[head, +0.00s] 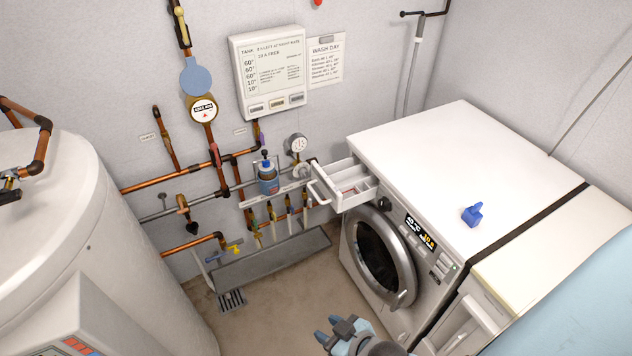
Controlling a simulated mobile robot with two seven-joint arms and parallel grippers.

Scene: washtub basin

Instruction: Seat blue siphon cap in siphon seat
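A small blue cap (472,214), which looks like the siphon cap, rests on the white top of the washing machine (440,160), near its front edge. The detergent drawer (343,186) of the machine is pulled out. My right gripper (328,330) is at the bottom middle, in front of the machine and well away from the cap. Its two blue fingertips stand apart with nothing seen between them. My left gripper is not in view.
The round machine door (384,258) is below the drawer. A white tank (60,220) fills the left. A second white appliance (545,262) adjoins at right. The machine top around the cap is clear.

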